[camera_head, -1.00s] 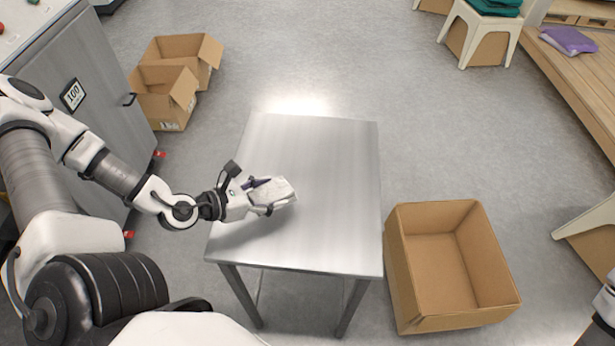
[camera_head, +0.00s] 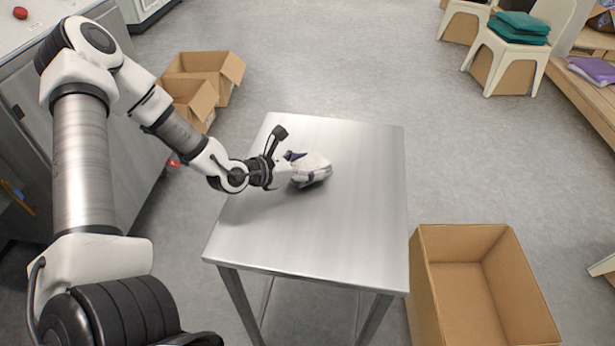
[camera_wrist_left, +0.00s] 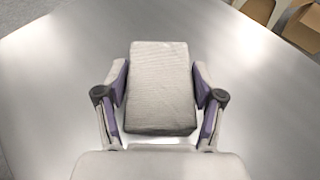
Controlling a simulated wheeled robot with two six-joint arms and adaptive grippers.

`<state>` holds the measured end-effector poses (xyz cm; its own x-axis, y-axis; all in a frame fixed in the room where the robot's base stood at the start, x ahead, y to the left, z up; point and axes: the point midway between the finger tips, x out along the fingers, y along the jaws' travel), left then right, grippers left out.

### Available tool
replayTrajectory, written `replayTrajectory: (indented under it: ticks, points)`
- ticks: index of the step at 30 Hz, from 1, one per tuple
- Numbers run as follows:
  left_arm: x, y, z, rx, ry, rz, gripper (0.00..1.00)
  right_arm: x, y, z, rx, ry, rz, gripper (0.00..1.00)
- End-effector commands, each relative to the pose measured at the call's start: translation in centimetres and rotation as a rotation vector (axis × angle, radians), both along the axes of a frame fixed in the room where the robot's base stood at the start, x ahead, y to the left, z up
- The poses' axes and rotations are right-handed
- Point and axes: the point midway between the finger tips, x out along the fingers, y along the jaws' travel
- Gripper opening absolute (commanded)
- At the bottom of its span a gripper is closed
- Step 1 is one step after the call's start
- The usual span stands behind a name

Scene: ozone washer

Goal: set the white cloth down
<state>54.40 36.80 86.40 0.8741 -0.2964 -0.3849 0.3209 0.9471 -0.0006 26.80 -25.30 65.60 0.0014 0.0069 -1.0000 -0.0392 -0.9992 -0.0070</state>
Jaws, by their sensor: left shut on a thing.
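The white cloth (camera_head: 315,165) is a folded, blocky bundle at the tip of my left gripper (camera_head: 306,168), over the middle-left of the steel table (camera_head: 330,245). In the left wrist view the cloth (camera_wrist_left: 160,88) sits between the two purple-padded fingers of the left gripper (camera_wrist_left: 160,97), which are shut on its sides. The table surface (camera_wrist_left: 60,90) fills most of that view behind it. I cannot tell whether the cloth's underside touches the table. My right gripper is not in view.
An open empty cardboard box (camera_head: 470,290) stands on the floor right of the table. More open boxes (camera_head: 205,75) stand behind left, beside a grey cabinet (camera_head: 110,150). A chair (camera_head: 515,55) with teal cloths (camera_head: 520,28) is at the back right. The rest of the tabletop is clear.

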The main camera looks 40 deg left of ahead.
Motion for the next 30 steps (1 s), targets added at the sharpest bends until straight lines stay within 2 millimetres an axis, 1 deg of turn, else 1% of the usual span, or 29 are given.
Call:
replayTrajectory:
  ticks: [1, 2, 9, 13, 14, 15, 16, 26, 28, 30]
  points:
    - [0.0, 0.0, -1.2, 0.004, 0.003, -0.002, 0.33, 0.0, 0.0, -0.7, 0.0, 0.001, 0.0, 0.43]
    - [0.0, 0.0, -1.5, 0.002, 0.001, -0.001, 0.33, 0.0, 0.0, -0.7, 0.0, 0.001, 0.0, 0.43]
    - [0.0, 0.0, -1.4, 0.001, -0.001, 0.0, 0.33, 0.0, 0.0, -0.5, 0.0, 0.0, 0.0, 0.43]
    - [0.0, 0.0, -1.8, 0.001, -0.002, -0.001, 0.33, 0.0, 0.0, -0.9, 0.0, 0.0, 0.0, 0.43]
    - [0.0, 0.0, -1.7, 0.001, -0.002, -0.001, 0.75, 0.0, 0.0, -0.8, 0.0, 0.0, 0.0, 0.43]
    - [0.0, 0.0, -1.7, 0.001, -0.002, -0.001, 0.89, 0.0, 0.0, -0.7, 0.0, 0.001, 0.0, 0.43]
    - [0.0, 0.0, -1.7, 0.001, -0.002, -0.001, 0.93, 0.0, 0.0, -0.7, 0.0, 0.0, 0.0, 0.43]
    - [0.0, 0.0, -1.5, 0.001, -0.002, -0.001, 0.93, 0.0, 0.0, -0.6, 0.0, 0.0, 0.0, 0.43]
    - [-0.1, 0.0, -1.1, 0.0, -0.002, 0.001, 0.93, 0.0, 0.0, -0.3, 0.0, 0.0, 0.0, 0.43]
    - [-0.6, 0.3, -0.8, -0.002, -0.001, 0.004, 0.93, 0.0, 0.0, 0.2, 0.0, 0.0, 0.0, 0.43]
